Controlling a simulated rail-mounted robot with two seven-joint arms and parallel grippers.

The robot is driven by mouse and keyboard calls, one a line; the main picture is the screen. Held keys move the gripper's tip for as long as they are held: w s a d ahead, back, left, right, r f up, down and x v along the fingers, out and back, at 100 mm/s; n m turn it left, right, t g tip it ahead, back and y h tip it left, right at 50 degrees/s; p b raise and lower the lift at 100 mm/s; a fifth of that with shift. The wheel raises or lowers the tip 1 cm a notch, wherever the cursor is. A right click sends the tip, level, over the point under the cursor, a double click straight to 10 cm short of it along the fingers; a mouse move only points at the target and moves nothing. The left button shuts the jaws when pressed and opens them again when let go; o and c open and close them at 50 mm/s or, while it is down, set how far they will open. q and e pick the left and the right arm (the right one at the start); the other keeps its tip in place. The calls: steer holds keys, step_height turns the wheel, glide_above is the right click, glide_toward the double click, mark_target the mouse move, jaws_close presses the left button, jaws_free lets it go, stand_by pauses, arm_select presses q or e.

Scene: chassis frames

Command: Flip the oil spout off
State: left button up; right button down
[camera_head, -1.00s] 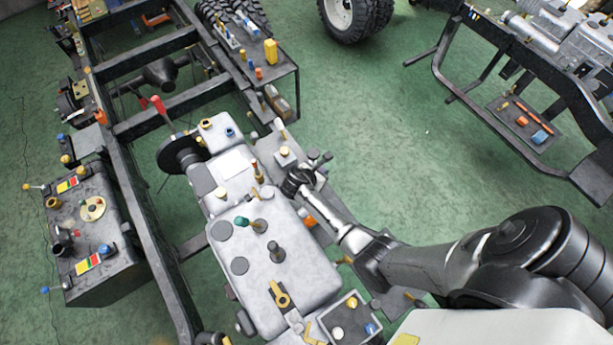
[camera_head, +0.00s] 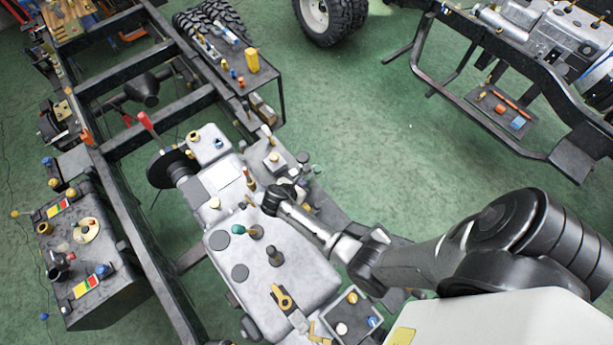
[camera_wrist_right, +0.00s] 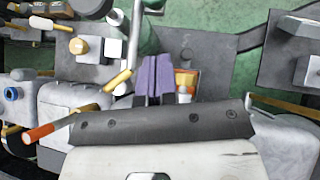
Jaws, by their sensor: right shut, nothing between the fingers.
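My right gripper (camera_head: 268,204) reaches over the grey engine and gearbox block (camera_head: 305,265), close to a small upright brass fitting (camera_head: 249,180). In the right wrist view its purple fingers (camera_wrist_right: 153,76) are together with nothing between them. A yellow lever (camera_wrist_right: 118,80) lies just left of the fingertips, seemingly apart from them. A light grey pipe (camera_wrist_right: 135,42) rises behind it. I cannot tell for certain which of these parts is the oil spout. The fingertips are mostly hidden by the dark hand in the head view. My left gripper is out of view.
An orange-tipped rod (camera_wrist_right: 40,134) shows at the wrist view's left. A black chassis rail (camera_head: 135,240) runs left of the block. Green floor (camera_head: 370,130) is free to the right.

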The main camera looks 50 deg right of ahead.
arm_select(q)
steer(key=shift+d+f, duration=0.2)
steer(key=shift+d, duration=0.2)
arm_select(e)
steer(key=v, duration=0.6)
steer(key=shift+r, duration=0.25)
steer(key=shift+a, duration=0.1)
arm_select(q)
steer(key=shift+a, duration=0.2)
